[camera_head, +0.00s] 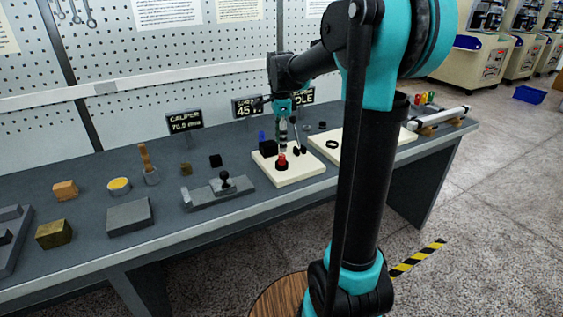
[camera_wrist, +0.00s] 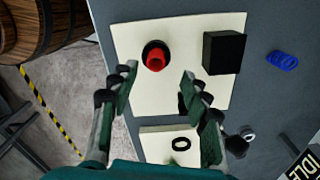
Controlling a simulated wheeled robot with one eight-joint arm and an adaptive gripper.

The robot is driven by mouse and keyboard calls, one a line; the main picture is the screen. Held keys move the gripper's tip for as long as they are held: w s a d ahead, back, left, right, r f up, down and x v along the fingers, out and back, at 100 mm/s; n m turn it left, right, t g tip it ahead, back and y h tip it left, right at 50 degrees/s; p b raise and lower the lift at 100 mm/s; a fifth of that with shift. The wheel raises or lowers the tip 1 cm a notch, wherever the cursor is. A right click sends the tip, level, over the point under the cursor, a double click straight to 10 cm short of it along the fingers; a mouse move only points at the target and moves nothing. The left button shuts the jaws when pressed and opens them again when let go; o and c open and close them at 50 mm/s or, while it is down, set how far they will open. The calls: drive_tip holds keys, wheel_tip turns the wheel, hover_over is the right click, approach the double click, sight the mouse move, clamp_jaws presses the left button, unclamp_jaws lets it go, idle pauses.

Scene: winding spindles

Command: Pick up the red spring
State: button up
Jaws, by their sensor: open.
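The red spring (camera_head: 282,160) stands upright in a round black holder on a cream board (camera_head: 311,171). In the wrist view the red spring (camera_wrist: 155,60) shows from above, with the dark ring of the holder around it. My gripper (camera_head: 284,146) hangs above the board, pointing down close over the spring. In the wrist view my gripper (camera_wrist: 159,72) has its two fingers spread wide with nothing between them. The spring appears just beyond the fingertips, nearer the left one, and apart from both. The exact height gap cannot be told.
A black block (camera_wrist: 224,52) stands right of the spring on the same board. A blue spring (camera_wrist: 282,61) lies on the grey bench beyond it. A second cream board with a black ring (camera_wrist: 180,144) lies close by. A grey fixture (camera_head: 217,191) stands left of the board.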

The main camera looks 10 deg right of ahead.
sight(282, 154)
drive_tip(key=shift+s+d+f, duration=0.1)
drive_tip(key=shift+s+f, duration=0.05)
drive_tip(key=shift+f, duration=1.3)
drive_tip(key=shift+s+d+f, duration=0.1)
drive_tip(key=shift+s+f, duration=0.05)
drive_tip(key=shift+f, duration=1.3)
drive_tip(key=shift+c, duration=0.5)
drive_tip(key=c, duration=1)
